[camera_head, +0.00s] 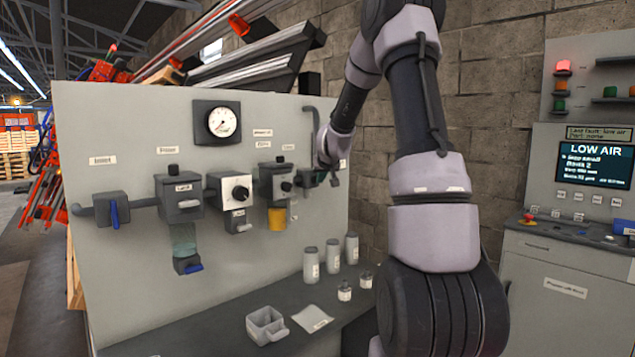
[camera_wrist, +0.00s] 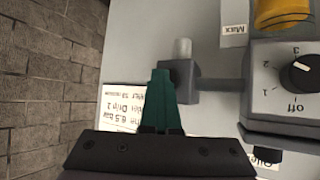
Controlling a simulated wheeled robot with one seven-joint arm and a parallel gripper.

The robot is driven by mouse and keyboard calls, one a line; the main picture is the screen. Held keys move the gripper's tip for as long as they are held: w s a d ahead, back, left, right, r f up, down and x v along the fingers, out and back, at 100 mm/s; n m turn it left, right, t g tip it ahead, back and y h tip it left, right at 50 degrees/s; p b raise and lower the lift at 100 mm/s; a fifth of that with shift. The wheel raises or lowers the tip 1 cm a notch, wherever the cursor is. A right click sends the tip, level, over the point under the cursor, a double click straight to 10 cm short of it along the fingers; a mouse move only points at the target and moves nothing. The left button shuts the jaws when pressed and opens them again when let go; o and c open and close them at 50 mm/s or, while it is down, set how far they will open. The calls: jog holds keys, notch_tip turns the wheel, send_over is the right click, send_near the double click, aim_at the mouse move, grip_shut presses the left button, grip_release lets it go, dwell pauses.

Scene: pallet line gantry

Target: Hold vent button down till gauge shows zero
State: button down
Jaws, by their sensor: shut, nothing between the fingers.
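A round gauge (camera_head: 222,122) with a white face is set high in the grey panel in the head view; its reading is too small to tell. My gripper (camera_head: 333,177) is at the right end of the row of air units. In the wrist view my teal fingers (camera_wrist: 161,74) are together and empty, with their tips at or just in front of a small grey block (camera_wrist: 184,82). A pale rounded stub (camera_wrist: 183,50) stands out from that block. I cannot tell whether the tips touch it, or which part is the vent button.
A dial unit (camera_wrist: 302,74) marked off to 3 and a yellow bowl (camera_wrist: 284,12) are beside the block. Bottles (camera_head: 311,264) and a small tray (camera_head: 252,322) stand below. A screen (camera_head: 594,163) reads LOW AIR.

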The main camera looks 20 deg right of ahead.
jog(key=shift+s, duration=0.1)
dwell(0.8)
jog(key=shift+s+d, duration=0.3)
jog(key=shift+s, duration=0.5)
jog(key=shift+s, duration=0.1)
jog(key=s, duration=0.1)
jog(key=s+d, duration=0.1)
jog(key=s, duration=0.2)
jog(key=shift+s+d, duration=0.25)
jog(key=shift+d, duration=0.1)
